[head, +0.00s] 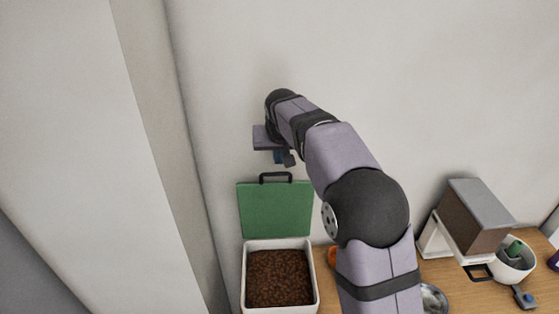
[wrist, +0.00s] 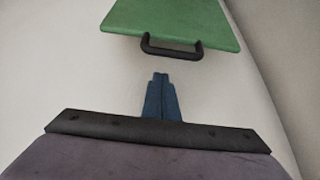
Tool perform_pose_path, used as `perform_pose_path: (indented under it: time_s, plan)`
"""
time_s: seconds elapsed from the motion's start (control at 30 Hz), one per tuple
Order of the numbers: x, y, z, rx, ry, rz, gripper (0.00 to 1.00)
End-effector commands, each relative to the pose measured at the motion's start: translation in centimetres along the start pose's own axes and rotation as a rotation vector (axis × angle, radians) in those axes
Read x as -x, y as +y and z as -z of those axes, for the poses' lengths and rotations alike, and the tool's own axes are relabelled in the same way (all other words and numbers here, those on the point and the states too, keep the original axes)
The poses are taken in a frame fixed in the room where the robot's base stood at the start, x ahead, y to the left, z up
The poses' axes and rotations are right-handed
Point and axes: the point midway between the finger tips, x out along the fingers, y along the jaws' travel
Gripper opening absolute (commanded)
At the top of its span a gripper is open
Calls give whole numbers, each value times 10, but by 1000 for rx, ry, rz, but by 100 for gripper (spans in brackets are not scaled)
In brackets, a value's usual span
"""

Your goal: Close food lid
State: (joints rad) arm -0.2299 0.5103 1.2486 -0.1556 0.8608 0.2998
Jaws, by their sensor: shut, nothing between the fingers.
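The food box (head: 245,281) is white, full of brown pellets, and stands on the wooden counter by the wall. Its green lid (head: 275,207) is open and stands up at the back edge of the box. A dark handle (head: 275,175) is on the lid's free top edge. My gripper (head: 284,158) is shut and empty, above the handle and apart from it. In the wrist view my blue fingers (wrist: 161,78) are together, pointing toward the handle (wrist: 171,50) and the green lid (wrist: 170,17), with a gap between.
A grey and brown box-like item (head: 478,215) stands on the counter (head: 450,281) at the right, beside a white pot (head: 513,262). A metal bowl (head: 434,299) and an orange thing (head: 332,256) are partly hidden by my arm. The wall is close behind the lid.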

Motion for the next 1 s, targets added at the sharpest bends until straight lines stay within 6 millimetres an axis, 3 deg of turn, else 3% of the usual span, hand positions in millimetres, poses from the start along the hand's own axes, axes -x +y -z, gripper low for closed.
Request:
perform_pose_path:
  time_s: [0.37,1.0]
  plan:
    - [8,0,-22,0,-1,1,0]
    - [8,0,-26,0,4,0,0]
